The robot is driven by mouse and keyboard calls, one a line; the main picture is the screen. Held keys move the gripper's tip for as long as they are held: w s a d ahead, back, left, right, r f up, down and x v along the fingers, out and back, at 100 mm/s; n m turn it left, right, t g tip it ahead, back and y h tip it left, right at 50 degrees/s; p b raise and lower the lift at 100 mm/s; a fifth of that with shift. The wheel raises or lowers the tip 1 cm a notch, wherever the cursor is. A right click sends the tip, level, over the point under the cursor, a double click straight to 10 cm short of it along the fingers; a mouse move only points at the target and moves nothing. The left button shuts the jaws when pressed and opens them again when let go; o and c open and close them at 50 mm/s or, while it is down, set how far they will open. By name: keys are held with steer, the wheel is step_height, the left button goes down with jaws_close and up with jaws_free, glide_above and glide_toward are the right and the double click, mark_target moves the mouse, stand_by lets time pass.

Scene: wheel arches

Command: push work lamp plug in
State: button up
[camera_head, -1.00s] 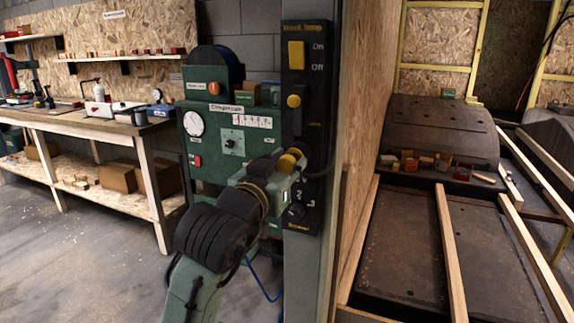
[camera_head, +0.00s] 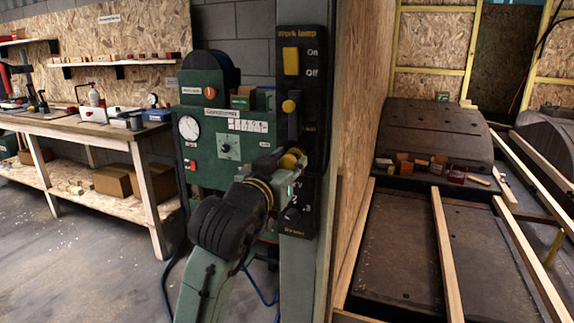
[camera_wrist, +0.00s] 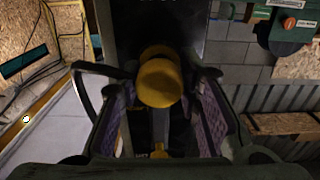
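The work lamp panel (camera_head: 313,107) is a tall black board on a post, with a yellow switch (camera_head: 291,61) by On and Off at its top. A yellow round plug (camera_head: 288,161) is at the panel's lower half, at my gripper (camera_head: 292,176). In the wrist view the plug (camera_wrist: 160,82) faces me end-on between the two purple-padded fingers of my gripper (camera_wrist: 162,112). Gaps show on both sides of it, so the fingers look open. The plug's far end and its socket are hidden; I cannot tell how deep it sits.
A green machine (camera_head: 228,145) with a gauge stands just left. A workbench (camera_head: 85,124) is further left. A wooden wall (camera_head: 362,100) and a dark wheel arch (camera_head: 435,128) are at right.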

steer(key=o, duration=0.5)
steer(key=shift+c, duration=0.2)
steer(key=v, duration=1.2)
